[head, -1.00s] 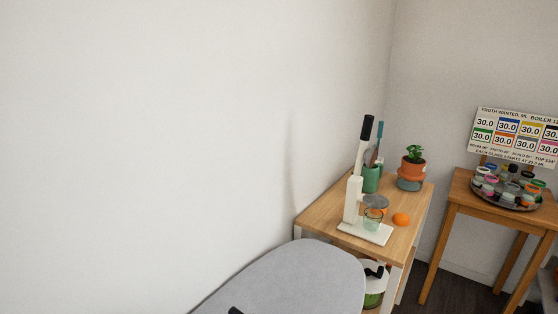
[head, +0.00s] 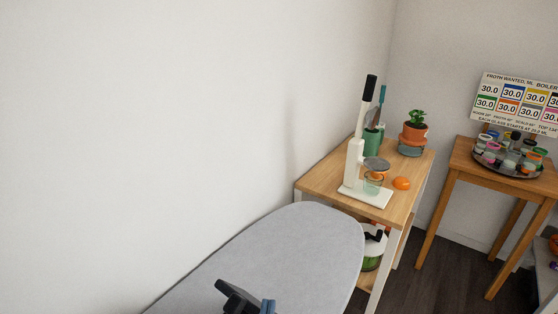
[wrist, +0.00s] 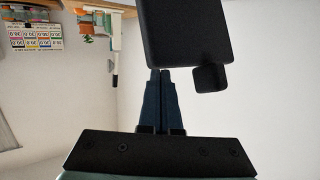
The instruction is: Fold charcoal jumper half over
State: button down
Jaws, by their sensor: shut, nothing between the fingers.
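The charcoal jumper does not show in either view. A grey padded board (head: 285,250) with a rounded end, like an ironing board, lies at the bottom of the head view with its visible part bare. My gripper (wrist: 166,72) shows in the wrist view with its two dark blue fingers together and nothing between them. Part of it also shows at the bottom edge of the head view, in front of the board; whether it touches the board I cannot tell.
Beyond the board, a wooden table (head: 318,181) holds a white lever press (head: 353,165), a green cup (head: 371,142), an orange item (head: 401,183) and a potted plant (head: 414,132). Another table (head: 459,160) bears a tray of jars. A blank wall (head: 150,130) stands at left.

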jog(key=s+a+r, duration=0.1)
jog(key=s+a, duration=0.1)
jog(key=s, duration=0.5)
jog(key=shift+s, duration=0.35)
jog(key=shift+r, duration=0.15)
dwell(0.4)
